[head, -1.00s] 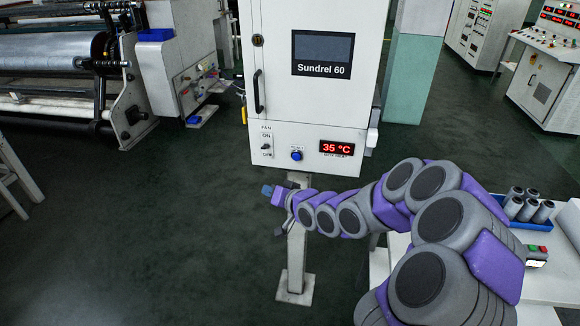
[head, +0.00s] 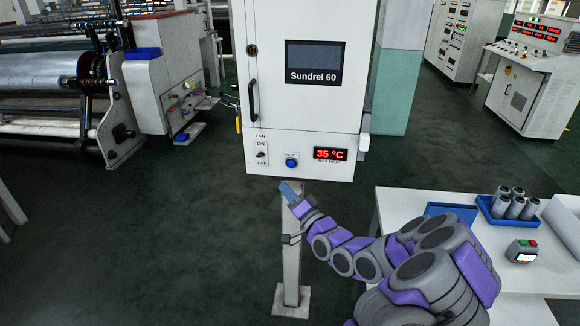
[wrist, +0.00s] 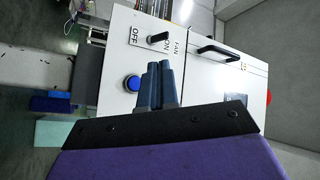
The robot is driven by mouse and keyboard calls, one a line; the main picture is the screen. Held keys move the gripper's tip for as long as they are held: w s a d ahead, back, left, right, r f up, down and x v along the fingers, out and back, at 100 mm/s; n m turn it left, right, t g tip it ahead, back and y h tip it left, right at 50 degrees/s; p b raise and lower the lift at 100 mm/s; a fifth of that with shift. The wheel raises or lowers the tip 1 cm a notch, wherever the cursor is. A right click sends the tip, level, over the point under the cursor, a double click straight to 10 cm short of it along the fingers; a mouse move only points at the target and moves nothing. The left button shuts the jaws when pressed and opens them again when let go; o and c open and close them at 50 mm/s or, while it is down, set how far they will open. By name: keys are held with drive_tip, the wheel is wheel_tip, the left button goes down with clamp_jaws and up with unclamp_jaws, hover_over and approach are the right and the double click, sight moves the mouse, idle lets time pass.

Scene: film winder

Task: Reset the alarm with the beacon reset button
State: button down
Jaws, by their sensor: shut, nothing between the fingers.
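A round blue button (head: 291,163) sits low on the front of the white Sundrel 60 cabinet (head: 315,112), between the fan switch (head: 262,154) and a red 35 °C display (head: 330,154). The small label above the button is too small to read surely. My gripper (head: 290,189) is below the button in the head view, its blue fingers pointing up toward the panel. In the wrist view the blue button (wrist: 132,83) is left of my gripper's shut, empty fingers (wrist: 158,72). I cannot tell the exact gap; no contact shows.
A white table (head: 385,208) at right holds a blue tray (head: 490,205) of grey cylinders and a small box (head: 522,251) with red and green buttons. In the wrist view, a red shape (wrist: 268,97) shows at the cabinet's far end.

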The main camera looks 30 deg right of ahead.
sight(291, 164)
drive_tip(key=shift+w+d+p, duration=0.45)
drive_tip(key=shift+w+d, duration=0.4)
drive_tip(key=shift+w, duration=0.35)
drive_tip(key=shift+w+d+p, duration=0.4)
drive_tip(key=shift+w+d, duration=0.5)
drive_tip(key=shift+w, duration=0.35)
drive_tip(key=shift+w+d+p, duration=0.45)
drive_tip(key=shift+w+d, duration=0.4)
drive_tip(key=shift+w, duration=0.35)
drive_tip(key=shift+w, duration=0.1)
drive_tip(key=shift+w+d+p, duration=0.15)
drive_tip(key=shift+w+p, duration=0.05)
drive_tip(key=shift+p, duration=0.15)
drive_tip(key=shift+w+d+p, duration=0.25)
drive_tip(key=shift+w+p, duration=0.05)
drive_tip(key=shift+w, duration=0.05)
idle(0.5)
drive_tip(key=shift+s+a+r, duration=0.1)
drive_tip(key=shift+s+a, duration=0.4)
drive_tip(key=shift+s, duration=0.2)
